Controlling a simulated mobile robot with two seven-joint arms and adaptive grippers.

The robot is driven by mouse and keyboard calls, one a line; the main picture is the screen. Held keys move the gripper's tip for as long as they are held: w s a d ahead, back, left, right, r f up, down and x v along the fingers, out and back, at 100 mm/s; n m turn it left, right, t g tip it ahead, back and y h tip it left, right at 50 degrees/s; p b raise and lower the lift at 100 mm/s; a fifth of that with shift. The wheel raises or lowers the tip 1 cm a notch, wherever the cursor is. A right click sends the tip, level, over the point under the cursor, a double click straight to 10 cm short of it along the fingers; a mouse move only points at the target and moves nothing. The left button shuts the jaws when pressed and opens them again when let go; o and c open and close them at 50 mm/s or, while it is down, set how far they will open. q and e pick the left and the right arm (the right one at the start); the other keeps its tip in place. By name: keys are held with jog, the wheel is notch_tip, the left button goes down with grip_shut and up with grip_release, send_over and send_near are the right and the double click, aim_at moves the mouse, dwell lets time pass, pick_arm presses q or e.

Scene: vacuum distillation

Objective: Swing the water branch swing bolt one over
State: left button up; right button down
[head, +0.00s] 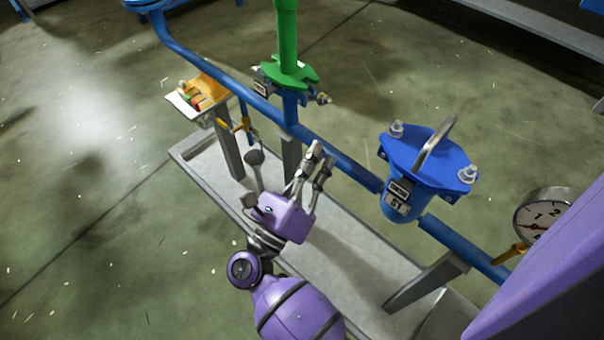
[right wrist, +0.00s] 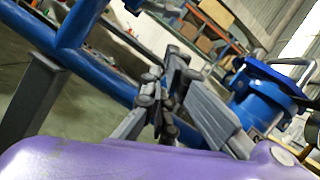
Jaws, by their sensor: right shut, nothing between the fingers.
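My right gripper (head: 319,160), purple with grey fingers, is shut and empty. It is in the middle of the head view, over the grey tray and close to the blue pipe; I cannot tell whether it touches it. A green vertical pipe (head: 287,35) with a green flanged collar (head: 290,76) stands above it on a blue branch. A small bolt with a nut (head: 323,98) sticks out at the collar's right side. I cannot tell for sure that it is swing bolt one. In the right wrist view the shut fingers (right wrist: 165,95) are in front of the blue pipe. My left gripper is out of view.
A blue strainer (head: 428,160) tagged S1, with a handle and two lid bolts, stands right of the gripper. A pressure gauge (head: 545,215) is at the far right. The grey tray (head: 345,255) lies below.

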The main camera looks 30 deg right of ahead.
aim_at(319, 99)
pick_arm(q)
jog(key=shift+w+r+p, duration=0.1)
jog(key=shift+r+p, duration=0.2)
pick_arm(e)
jog(key=w+d+r, duration=0.3)
jog(key=r, duration=0.1)
jog(key=shift+w+r, duration=0.2)
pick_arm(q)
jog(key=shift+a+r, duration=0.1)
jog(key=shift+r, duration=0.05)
pick_arm(e)
jog(key=shift+d, duration=0.2)
